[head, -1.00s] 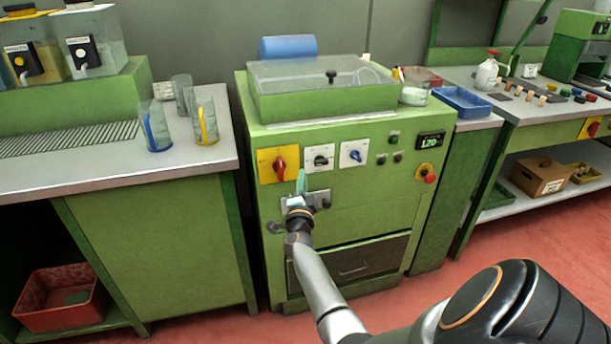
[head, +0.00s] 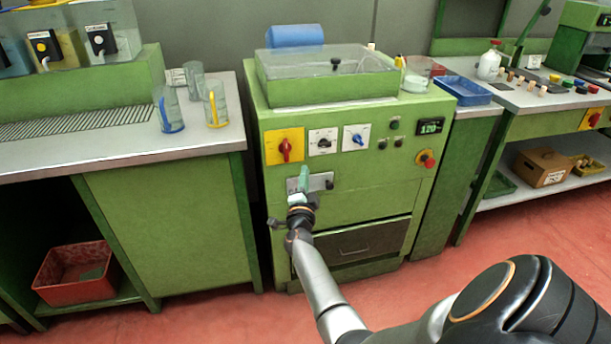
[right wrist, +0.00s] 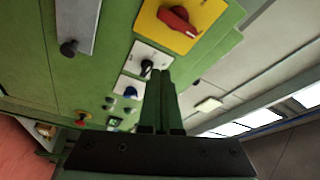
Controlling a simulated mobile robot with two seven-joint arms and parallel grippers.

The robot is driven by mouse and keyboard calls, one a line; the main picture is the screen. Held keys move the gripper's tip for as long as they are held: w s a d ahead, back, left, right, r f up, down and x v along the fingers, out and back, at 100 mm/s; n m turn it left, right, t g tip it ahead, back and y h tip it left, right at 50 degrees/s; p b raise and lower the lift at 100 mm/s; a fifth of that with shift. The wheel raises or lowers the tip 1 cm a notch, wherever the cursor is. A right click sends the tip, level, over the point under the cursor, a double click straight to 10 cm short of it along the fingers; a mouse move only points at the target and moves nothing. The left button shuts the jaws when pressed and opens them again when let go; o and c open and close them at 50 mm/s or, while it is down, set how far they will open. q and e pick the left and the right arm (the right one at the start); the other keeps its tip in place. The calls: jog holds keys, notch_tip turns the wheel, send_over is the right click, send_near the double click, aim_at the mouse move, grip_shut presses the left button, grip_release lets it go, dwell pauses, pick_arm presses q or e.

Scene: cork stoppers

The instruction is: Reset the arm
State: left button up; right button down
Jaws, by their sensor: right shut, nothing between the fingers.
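My right arm reaches in from the lower right in the head view. Its gripper (head: 303,181) is in front of the green machine's (head: 350,215) front panel, by a grey plate (head: 322,181) with a dark knob. The fingers are shut with nothing between them; they also show shut in the right wrist view (right wrist: 159,76). The red switch on its yellow plate (head: 285,148) is above the gripper and shows close up in the right wrist view (right wrist: 179,20). I cannot tell whether the gripper touches the panel. My left gripper is not in view.
A bench with mugs (head: 168,108) stands left of the machine, with a red bin (head: 73,284) below. A blue tray (head: 462,91) and a bench with cork stoppers (head: 520,80) are at the right. Red floor (head: 240,322) is free in front.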

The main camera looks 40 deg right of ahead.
dwell(0.4)
jog(key=s+a+f+n+t+y, duration=0.1)
jog(key=a+f+n+t+y, duration=0.15)
jog(key=a+n+y, duration=0.35)
jog(key=s+a+f+n+t+y, duration=0.1)
jog(key=a+f+n+t+y, duration=0.2)
jog(key=a+n, duration=0.5)
jog(key=s+a+f+n+g+y, duration=0.3)
jog(key=s+a+f+n+y, duration=0.15)
jog(key=s+a, duration=0.35)
jog(key=s+a+f+n+g+y, duration=0.35)
jog(key=s+a+f, duration=0.2)
jog(key=a, duration=0.45)
jog(key=s+a+f+n+g+y, duration=0.15)
jog(key=s+a+n+g, duration=0.35)
jog(key=s, duration=0.7)
pick_arm(q)
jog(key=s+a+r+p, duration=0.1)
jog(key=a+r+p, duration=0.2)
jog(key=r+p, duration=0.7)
jog(key=p, duration=0.4)
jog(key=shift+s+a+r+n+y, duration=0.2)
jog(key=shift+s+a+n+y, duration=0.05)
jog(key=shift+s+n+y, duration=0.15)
pick_arm(e)
notch_tip(320, 180, up, 10)
jog(key=d+m+t+h, duration=0.1)
jog(key=d+m+t, duration=0.1)
jog(key=shift+s+d+f, duration=0.2)
jog(key=shift+s+f, duration=0.05)
